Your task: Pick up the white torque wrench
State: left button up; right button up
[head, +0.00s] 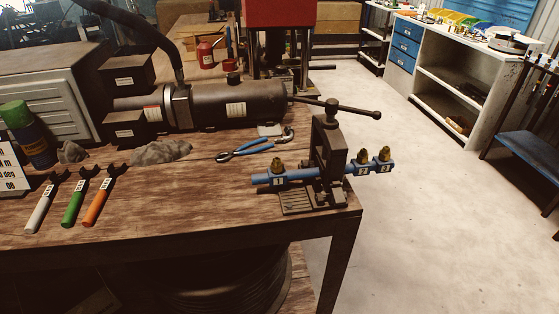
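The white torque wrench (41,211) lies on the wooden workbench (170,215) near its left front. It has a white handle and a dark head that points away, up and to the right in the head view. A green-handled wrench (75,204) and an orange-handled wrench (99,203) lie beside it to the right, roughly parallel and apart from it. Neither of my grippers shows in the head view.
A vise (328,160) with a blue pipe stands at the bench's right corner. Blue-handled pliers (244,151), a grey rag (160,152), a dark cylinder machine (225,105) and a green-capped can (24,135) are on the bench. The bench's front strip is clear.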

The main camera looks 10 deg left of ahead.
aim_at(30, 227)
jog(key=u, duration=1.9)
jog(key=z, duration=0.45)
jog(key=j+z, duration=0.1)
jog(key=z, duration=0.3)
jog(key=j+z, duration=0.1)
jog(key=z, duration=0.35)
jog(key=j+z, duration=0.1)
jog(key=z, duration=0.3)
jog(key=k+j+z, duration=0.1)
jog(key=j+z, duration=0.25)
jog(key=j, duration=0.2)
jog(key=k+j+z, duration=0.2)
jog(key=j+z, duration=0.15)
jog(key=j, duration=0.15)
jog(key=k+j+z, duration=0.2)
jog(key=j+z, duration=0.15)
jog(key=k+j+z, duration=0.3)
jog(key=j, duration=0.15)
jog(key=k+j+z, duration=0.35)
